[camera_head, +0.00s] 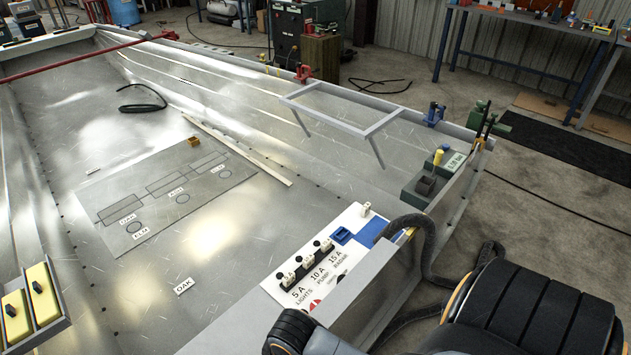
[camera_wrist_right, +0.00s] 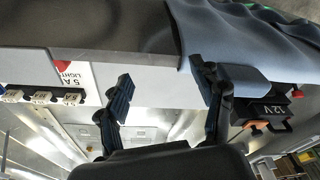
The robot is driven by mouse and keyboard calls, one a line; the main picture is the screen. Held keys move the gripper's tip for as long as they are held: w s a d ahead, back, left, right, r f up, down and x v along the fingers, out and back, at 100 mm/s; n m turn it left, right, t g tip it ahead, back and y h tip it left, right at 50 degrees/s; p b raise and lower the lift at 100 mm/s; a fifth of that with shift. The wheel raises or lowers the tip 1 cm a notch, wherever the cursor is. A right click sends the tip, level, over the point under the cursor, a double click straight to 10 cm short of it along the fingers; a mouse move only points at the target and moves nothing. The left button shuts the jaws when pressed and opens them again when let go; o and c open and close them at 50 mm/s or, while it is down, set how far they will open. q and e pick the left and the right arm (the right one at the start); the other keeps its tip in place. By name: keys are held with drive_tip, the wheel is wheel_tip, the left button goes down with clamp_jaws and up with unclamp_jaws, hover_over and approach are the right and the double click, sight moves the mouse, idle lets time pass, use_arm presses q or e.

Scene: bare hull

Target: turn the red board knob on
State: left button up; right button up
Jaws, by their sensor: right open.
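The white switch board (camera_head: 357,216) lies at the near right end of the hull in the head view. A small red part (camera_head: 315,305), likely the red knob, shows at its near edge, partly cut off by my dark arm link. Its on or off position cannot be read. In the right wrist view a red piece (camera_wrist_right: 63,66) shows beside the "5 A LIGHT" label, left of my right gripper (camera_wrist_right: 163,82). That gripper is open, with nothing seen between its fingers. My left gripper is in neither view.
Several fuse-like switches (camera_head: 308,262) line the board, with a blue block (camera_head: 342,235) beside them. A black hose (camera_head: 428,240) loops close by. A black box marked 12V (camera_wrist_right: 264,108) and a blue-grey draped sheet (camera_wrist_right: 235,45) are right in the wrist view. The hull floor (camera_head: 235,235) is mostly clear.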

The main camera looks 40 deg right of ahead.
drive_tip(key=w+f+n+g, duration=0.1)
drive_tip(key=w+n, duration=0.1)
drive_tip(key=w, duration=0.2)
drive_tip(key=n+g+h, duration=0.2)
drive_tip(key=g+h, duration=0.2)
approach(315, 304)
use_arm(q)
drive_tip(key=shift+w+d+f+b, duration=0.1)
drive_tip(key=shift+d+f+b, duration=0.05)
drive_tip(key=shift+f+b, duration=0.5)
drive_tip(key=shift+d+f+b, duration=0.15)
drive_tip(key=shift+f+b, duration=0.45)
use_arm(e)
drive_tip(key=shift+t, duration=0.3)
drive_tip(key=x, duration=0.4)
drive_tip(key=s+x, duration=0.1)
drive_tip(key=x, duration=0.4)
drive_tip(key=shift+s+r, duration=0.15)
drive_tip(key=c, duration=1.2)
drive_tip(key=shift+o, duration=0.2)
